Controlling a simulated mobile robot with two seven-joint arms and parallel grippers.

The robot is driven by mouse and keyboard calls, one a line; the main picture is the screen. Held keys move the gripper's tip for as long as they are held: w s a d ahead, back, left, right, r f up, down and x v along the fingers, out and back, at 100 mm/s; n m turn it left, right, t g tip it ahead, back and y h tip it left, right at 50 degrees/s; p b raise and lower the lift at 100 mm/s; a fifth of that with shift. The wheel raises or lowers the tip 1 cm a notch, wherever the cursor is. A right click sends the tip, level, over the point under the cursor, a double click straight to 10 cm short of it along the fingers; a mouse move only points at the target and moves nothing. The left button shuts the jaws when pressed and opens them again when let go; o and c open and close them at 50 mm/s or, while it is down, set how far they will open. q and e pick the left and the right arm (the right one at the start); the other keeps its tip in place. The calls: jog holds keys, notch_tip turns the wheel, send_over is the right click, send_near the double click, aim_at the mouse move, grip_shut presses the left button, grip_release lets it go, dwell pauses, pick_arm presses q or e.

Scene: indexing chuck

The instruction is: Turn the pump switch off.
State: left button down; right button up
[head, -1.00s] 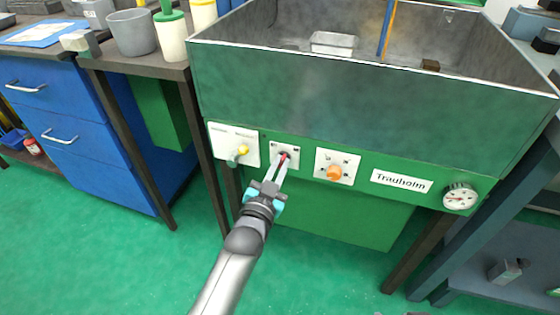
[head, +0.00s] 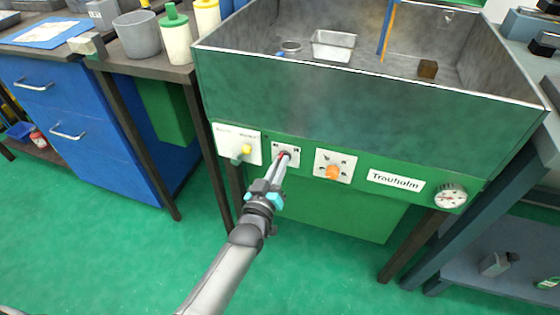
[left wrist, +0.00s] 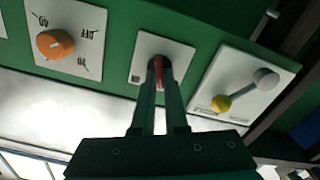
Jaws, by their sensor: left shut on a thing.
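A small red switch lever (head: 283,155) stands on a white square plate (head: 294,150) on the green front panel of the sink unit. My left gripper (head: 284,159) is shut on this lever; in the left wrist view the red lever (left wrist: 158,70) shows between the two fingertips (left wrist: 159,80). The fingers hide part of the lever and plate. Which way the lever is tipped I cannot tell, and the plate's marks are too small to read. My right gripper is not in view.
An orange knob (head: 333,172) sits right of the switch, its plate marked OFF in the left wrist view. A lever with a yellow knob (head: 246,150) sits to the left. A dial gauge (head: 450,197) is at far right. The floor (head: 330,270) in front is clear.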

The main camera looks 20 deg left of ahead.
pick_arm(q)
jog(key=shift+n, duration=0.6)
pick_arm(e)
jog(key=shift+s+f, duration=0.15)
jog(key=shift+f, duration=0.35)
pick_arm(q)
jog(key=c, duration=0.9)
grip_release()
jog(key=shift+c, duration=0.2)
jog(key=s+p, duration=0.5)
jog(key=s, duration=1)
jog(key=shift+s+a, duration=0.15)
jog(key=shift+a, duration=0.15)
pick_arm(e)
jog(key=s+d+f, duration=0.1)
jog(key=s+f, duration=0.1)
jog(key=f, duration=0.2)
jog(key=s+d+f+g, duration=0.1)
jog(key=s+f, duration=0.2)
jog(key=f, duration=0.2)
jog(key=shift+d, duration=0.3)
